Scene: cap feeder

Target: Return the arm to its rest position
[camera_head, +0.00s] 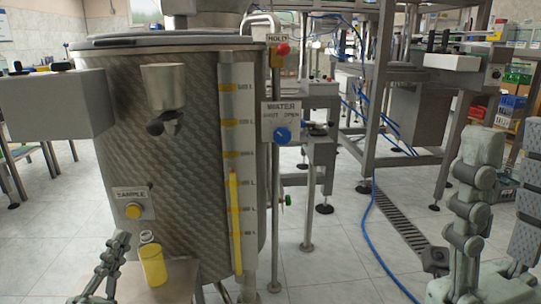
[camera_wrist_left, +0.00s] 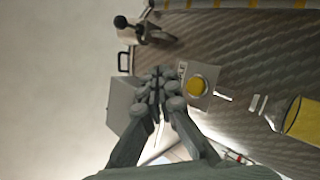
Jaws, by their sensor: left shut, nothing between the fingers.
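My left gripper (camera_head: 121,238) is low at the left in the head view, its fingers pointing up in front of the steel tank (camera_head: 190,190). In the left wrist view the fingertips of my left gripper (camera_wrist_left: 157,75) meet, with nothing held. The gripper is to the left of a bottle with yellow contents (camera_head: 152,264) and apart from it. The bottle also shows at the right of the wrist view (camera_wrist_left: 305,120). Jointed grey parts of my right arm and gripper (camera_head: 472,205) stand at the right edge of the head view, partly cut off.
The bottle stands on a small ledge (camera_head: 165,288) below the yellow sample button (camera_head: 133,211). A grey box (camera_head: 55,105) and a metal funnel (camera_head: 163,78) stick out from the tank. A blue hose (camera_head: 372,225) crosses the open tiled floor (camera_head: 330,255).

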